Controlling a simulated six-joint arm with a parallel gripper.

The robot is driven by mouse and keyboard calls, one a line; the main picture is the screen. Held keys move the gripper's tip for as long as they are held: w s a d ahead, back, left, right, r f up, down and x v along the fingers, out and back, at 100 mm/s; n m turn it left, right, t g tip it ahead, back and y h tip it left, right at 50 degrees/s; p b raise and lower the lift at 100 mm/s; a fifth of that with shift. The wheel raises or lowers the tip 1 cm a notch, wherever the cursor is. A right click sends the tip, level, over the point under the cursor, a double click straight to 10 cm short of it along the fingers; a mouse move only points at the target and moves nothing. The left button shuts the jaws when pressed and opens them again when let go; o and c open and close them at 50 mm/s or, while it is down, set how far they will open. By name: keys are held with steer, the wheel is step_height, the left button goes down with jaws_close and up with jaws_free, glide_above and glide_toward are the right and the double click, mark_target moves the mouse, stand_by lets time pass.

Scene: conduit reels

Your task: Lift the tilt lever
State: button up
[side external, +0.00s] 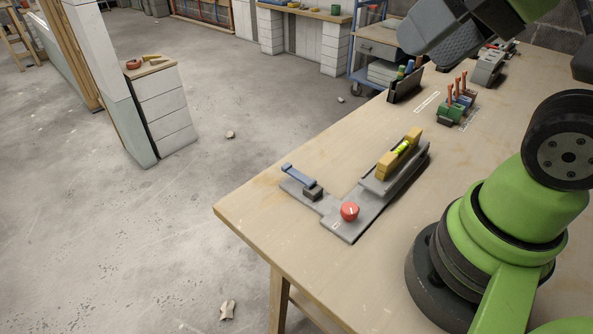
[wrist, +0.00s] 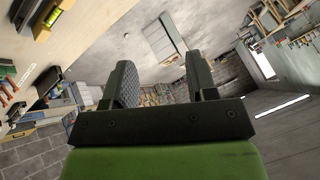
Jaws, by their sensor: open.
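The blue lever (side external: 299,176), likely the tilt lever, lies low over the left end of a grey base plate (side external: 345,228) on the table, beside a small dark block. A red round knob (side external: 349,211) sits at the plate's front corner. A yellow spirit level (side external: 399,154) with a green vial rests on the raised grey bar at the back. My gripper (side external: 455,38) is high at the upper right, well away from the lever and partly cut off. In the wrist view my gripper (wrist: 162,72) is open with nothing between its fingers. The lever cannot be made out there.
The wooden table (side external: 290,245) is clear around the plate. A block with several orange-handled levers (side external: 457,100) and a dark upright holder (side external: 404,85) stand farther back. My green arm base is right of the plate. The concrete floor lies beyond the left table edge.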

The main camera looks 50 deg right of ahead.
steer(key=shift+w, duration=0.1)
steer(key=shift+c, duration=1.1)
steer(key=n+g+h, duration=0.2)
steer(key=n+g, duration=0.2)
steer(key=g, duration=0.3)
glide_above(287, 165)
step_height(287, 165, down, 20)
steer(key=shift+f, duration=4.3)
